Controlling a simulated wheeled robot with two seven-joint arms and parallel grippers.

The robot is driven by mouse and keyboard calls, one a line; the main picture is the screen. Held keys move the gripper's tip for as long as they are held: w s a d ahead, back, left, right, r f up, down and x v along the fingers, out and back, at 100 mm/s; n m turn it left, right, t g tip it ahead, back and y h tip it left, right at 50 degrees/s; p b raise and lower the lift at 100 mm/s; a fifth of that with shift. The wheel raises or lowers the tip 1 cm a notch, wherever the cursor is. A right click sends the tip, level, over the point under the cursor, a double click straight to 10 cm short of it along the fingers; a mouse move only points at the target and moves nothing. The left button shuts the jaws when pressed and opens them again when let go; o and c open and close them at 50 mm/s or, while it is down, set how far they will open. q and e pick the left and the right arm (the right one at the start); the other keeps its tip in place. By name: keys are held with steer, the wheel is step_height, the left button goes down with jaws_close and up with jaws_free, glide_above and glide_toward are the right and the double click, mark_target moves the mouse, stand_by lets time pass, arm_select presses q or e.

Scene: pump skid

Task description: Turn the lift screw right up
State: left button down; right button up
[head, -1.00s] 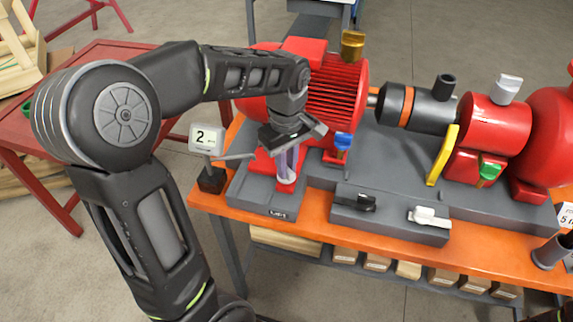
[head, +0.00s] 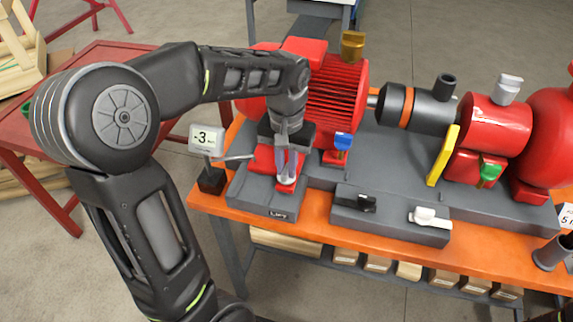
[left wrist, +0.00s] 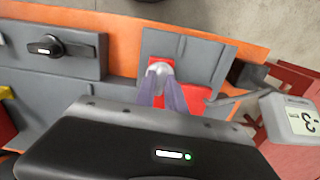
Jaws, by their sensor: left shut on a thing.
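The lift screw's silvery head (left wrist: 160,68) shows in the left wrist view, between the fingertips of my left gripper (left wrist: 160,80). It sits at the red motor foot, above the grey block with a small label (head: 278,214). In the head view my left gripper (head: 287,178) points down over this spot, shut on the screw, and its fingers hide most of it. The dial gauge (head: 207,138) stands left of the screw, its arm reaching toward the red foot. Its display reads -3. My right gripper is not in view.
The red motor (head: 335,95) rises right behind my left gripper. A yellow guard (head: 442,155) stands farther right. The orange bench edge (head: 330,240) runs in front.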

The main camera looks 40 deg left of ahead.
mark_target(287, 169)
arm_select(q)
steer(key=m, duration=0.5)
steer(key=shift+m, duration=0.3)
stand_by(0.4)
steer(key=c, duration=1.4)
jaws_free()
steer(key=shift+r, duration=0.1)
step_height(287, 169, up, 8)
steer(key=shift+f, duration=0.2)
